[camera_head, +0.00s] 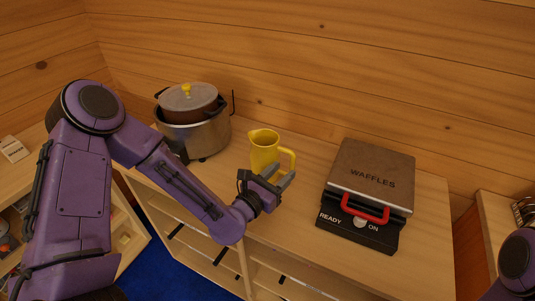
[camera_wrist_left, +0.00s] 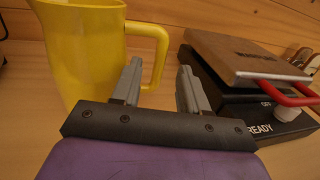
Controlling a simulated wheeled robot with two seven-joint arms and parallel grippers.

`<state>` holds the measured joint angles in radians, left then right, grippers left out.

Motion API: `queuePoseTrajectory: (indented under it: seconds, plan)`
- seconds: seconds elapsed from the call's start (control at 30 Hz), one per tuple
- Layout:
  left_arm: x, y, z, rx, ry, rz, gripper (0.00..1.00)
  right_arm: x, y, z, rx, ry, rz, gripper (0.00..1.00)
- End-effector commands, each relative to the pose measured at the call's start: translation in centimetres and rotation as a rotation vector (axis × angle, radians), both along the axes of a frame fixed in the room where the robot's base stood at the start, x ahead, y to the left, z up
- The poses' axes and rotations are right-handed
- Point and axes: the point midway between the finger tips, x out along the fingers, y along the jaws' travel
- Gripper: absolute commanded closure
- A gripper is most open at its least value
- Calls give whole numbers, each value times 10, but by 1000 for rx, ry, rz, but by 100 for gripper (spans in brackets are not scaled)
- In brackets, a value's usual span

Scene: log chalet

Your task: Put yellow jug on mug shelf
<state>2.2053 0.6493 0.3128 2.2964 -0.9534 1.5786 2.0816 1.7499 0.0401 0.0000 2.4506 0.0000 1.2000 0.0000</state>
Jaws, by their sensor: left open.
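The yellow jug (camera_head: 264,148) stands upright on the wooden counter, between the pot and the waffle maker, with its handle to the right. It also shows close at the left in the left wrist view (camera_wrist_left: 84,52). My left gripper (camera_head: 285,180) is open at the near right side of the jug, by its handle. In the left wrist view its two fingers (camera_wrist_left: 160,85) point forward, the left one close to or overlapping the handle (camera_wrist_left: 161,58). I cannot tell whether it touches. My right gripper is out of view. I cannot make out a mug shelf with certainty.
A waffle maker (camera_head: 371,180) with a red handle stands right of the jug. A lidded metal pot (camera_head: 195,132) stands left of it. The counter (camera_head: 275,225) has open shelves below. A log wall (camera_head: 310,60) closes off the back.

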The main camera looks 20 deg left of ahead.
Motion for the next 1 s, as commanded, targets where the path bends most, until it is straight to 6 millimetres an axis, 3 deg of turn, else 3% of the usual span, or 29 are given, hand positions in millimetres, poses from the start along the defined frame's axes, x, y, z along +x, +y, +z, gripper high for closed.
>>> queuePoseTrajectory:
  seconds: [0.33,0.6,0.63,0.77,1.0]
  plan:
    - [51,-12,-1,3,-1,1,56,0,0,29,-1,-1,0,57]
    - [58,-14,-4,-1,0,1,56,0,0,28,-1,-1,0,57]
    - [58,-14,-4,-1,0,1,59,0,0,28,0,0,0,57]
    - [58,-14,-4,-1,0,2,100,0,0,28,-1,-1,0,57]
    - [58,-14,-2,0,-2,1,100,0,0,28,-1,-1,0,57]
